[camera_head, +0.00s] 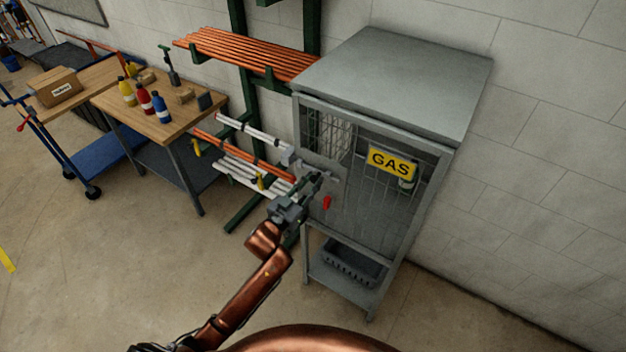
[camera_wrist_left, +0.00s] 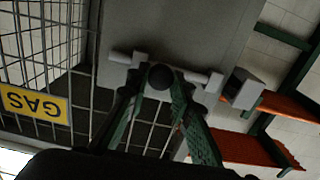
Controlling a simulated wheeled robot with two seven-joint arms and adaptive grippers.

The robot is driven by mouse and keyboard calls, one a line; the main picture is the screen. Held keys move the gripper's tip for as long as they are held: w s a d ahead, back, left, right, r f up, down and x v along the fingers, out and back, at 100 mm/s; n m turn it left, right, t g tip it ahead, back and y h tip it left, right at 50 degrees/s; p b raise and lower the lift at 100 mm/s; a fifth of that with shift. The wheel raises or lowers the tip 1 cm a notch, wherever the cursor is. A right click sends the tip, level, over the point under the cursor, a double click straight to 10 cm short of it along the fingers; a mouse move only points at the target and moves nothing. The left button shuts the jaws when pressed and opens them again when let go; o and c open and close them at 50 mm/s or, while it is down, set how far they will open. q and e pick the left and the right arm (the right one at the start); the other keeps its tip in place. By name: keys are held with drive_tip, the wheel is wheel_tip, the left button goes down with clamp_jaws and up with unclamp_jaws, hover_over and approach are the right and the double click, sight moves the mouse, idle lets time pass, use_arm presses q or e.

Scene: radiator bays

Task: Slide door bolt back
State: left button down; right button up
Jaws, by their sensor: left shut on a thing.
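The gas cage (camera_head: 392,80) is a grey metal cabinet with a mesh door (camera_head: 370,200) and a yellow GAS sign (camera_head: 390,163). The door bolt (camera_wrist_left: 196,76) is a light grey bar on a grey plate, with a dark round knob (camera_wrist_left: 160,77). My left gripper (camera_head: 318,180) is at the bolt on the left side of the door. In the wrist view its green fingers stand on either side of the knob, shut on it. A grey block (camera_wrist_left: 243,88) sits by the cage edge, beyond the bar's right end. In the head view the gripper hides much of the bolt. My right gripper is not in view.
A red tag-like piece (camera_head: 327,203) hangs on the door below the gripper. A green rack with copper pipes (camera_head: 245,55) and white pipes (camera_head: 250,173) stands close left of the cage. A wooden workbench (camera_head: 180,121) with bottles stands further left. Floor in front is clear.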

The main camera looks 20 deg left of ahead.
use_arm(q)
drive_tip(key=c, duration=1.7)
unclamp_jaws()
drive_tip(key=shift+d, duration=0.3)
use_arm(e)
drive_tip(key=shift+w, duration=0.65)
use_arm(q)
drive_tip(key=shift+a, duration=0.1)
drive_tip(key=shift+s+a, duration=0.1)
drive_tip(key=shift+s, duration=0.15)
drive_tip(key=v, duration=1.1)
drive_tip(key=shift+s+a, duration=0.1)
drive_tip(key=shift+s, duration=0.2)
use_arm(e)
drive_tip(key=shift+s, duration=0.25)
